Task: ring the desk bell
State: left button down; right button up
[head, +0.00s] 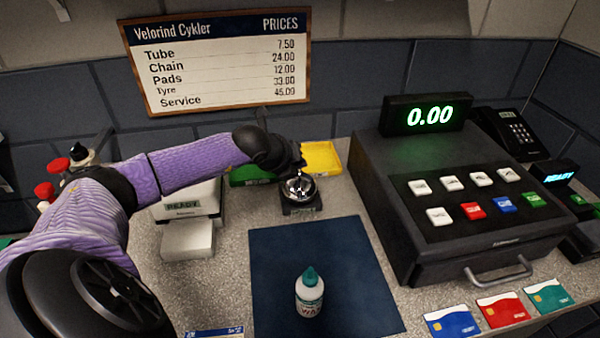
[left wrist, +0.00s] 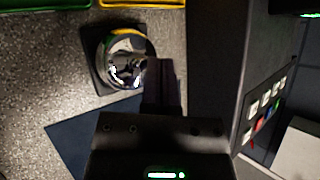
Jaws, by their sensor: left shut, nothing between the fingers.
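The desk bell (head: 299,188) is a shiny chrome dome on a dark square base, standing behind the blue mat. My left gripper (head: 297,163) is right above and behind it in the head view, pointing down. In the left wrist view the bell (left wrist: 124,58) shows beside the shut fingertips of my left gripper (left wrist: 161,70), which overlap the dome's right edge. The gripper is shut and empty. I cannot tell whether the fingertips touch the bell. My right gripper is not in view.
A dark cash register (head: 455,240) stands to the right of the bell. A yellow tray (head: 321,157) and a green tray (head: 250,176) lie behind it. A white bottle (head: 309,295) stands on the blue mat (head: 350,262).

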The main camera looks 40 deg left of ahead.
pick_arm(q)
jog(key=shift+f+b, duration=0.35)
jog(key=shift+f, duration=0.1)
dwell(0.6)
jog(key=shift+r+p, duration=0.7)
jog(key=shift+r, duration=0.25)
notch_tip(320, 180, up, 6)
jog(key=p, duration=0.4)
dwell(0.3)
